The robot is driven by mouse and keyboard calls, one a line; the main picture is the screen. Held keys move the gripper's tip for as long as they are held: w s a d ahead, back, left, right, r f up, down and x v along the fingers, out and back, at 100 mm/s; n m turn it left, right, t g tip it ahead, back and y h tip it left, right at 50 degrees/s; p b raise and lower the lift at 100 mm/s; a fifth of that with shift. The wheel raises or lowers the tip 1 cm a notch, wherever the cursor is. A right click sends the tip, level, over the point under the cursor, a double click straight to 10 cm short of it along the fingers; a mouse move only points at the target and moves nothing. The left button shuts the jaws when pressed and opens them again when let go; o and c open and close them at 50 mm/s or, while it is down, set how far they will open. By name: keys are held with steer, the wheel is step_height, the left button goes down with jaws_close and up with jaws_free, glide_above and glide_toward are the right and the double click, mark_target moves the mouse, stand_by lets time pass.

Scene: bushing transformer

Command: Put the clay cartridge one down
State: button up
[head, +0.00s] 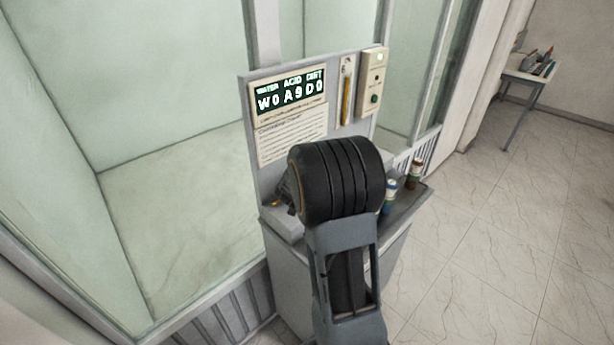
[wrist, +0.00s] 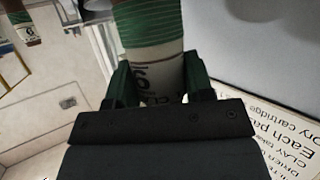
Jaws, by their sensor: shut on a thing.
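The clay cartridge (wrist: 153,60), with a green band above a white label, is in the wrist view. My gripper (wrist: 158,88) is shut on it, with one dark green finger on each side. Its lettering is partly covered by the gripper, and its top runs out of the picture. In the head view my dark arm hides the held cartridge and most of the gripper, in front of the control stand (head: 248,120). I cannot tell whether the cartridge touches any surface.
A blue-and-white cartridge (head: 389,197) and a brown-topped one (head: 414,173) stand at the stand's right side. The back panel carries a lit display (head: 288,92) and a box with buttons (head: 373,86). Glass walls are behind. A small table (head: 525,78) stands far right; the floor between is clear.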

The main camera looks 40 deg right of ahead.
steer(key=shift+s+f, duration=0.1)
steer(key=o, duration=1)
steer(key=shift+o, duration=0.2)
steer(key=v, duration=1.1)
steer(key=a+r+n+t+y, duration=0.1)
steer(key=a+r+n+y, duration=0.15)
steer(key=a+y, duration=0.35)
steer(key=a+r+n+t+y, duration=0.2)
steer(key=a+n+y, duration=0.15)
steer(key=a, duration=0.45)
steer(key=s+a+n+g, duration=0.3)
steer(key=s+g, duration=0.4)
steer(key=s, duration=0.8)
steer(key=shift+s+f+n+p, duration=0.2)
steer(key=shift+f+n+p, duration=0.1)
steer(key=shift+f+p, duration=0.1)
